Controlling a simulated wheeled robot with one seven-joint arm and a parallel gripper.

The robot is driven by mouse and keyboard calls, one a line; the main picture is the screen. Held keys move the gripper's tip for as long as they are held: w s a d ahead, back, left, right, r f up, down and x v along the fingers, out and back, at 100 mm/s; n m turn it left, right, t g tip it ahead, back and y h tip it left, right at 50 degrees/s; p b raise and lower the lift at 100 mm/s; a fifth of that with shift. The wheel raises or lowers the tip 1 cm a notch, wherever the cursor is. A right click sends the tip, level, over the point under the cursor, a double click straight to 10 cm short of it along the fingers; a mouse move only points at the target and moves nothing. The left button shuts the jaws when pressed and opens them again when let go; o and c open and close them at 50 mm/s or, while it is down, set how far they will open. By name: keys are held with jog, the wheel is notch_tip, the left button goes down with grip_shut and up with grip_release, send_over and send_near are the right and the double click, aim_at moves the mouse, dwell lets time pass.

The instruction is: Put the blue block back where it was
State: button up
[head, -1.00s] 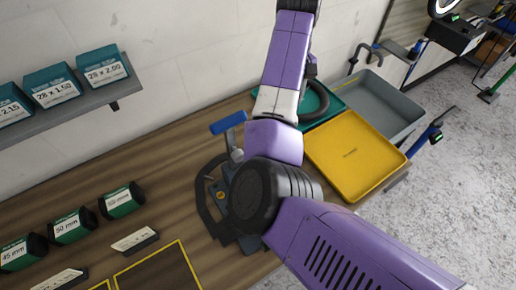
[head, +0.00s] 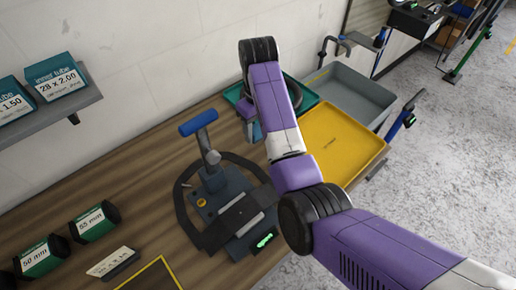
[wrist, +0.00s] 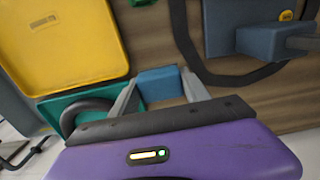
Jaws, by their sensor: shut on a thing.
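In the wrist view my gripper (wrist: 160,80) is shut on the blue block (wrist: 160,84), which sits between its two grey fingers. Wooden bench top shows beyond the block, and the green tray (wrist: 56,104) is just left of it. I cannot tell whether the block touches the bench or the tray. In the head view my arm reaches the back of the bench beside the green tray (head: 234,95). There my own links mostly hide the gripper, and the block cannot be made out clearly.
The yellow tray (head: 330,140) and grey tray (head: 350,95) stand right of the arm. A clamp fixture with a blue handle (head: 198,123) and a black loop stands left of it. Green boxes (head: 94,222) line the front left. Bench between fixture and wall is clear (head: 110,165).

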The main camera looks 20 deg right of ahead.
aim_at(258, 151)
jog(key=shift+f+p, duration=0.45)
jog(key=shift+f, duration=3.2)
jog(key=shift+f, duration=0.15)
jog(key=o, duration=1.3)
notch_tip(258, 151, up, 11)
jog(key=shift+r+p, duration=0.2)
jog(key=shift+p, duration=0.1)
jog(key=shift+r+p, duration=0.5)
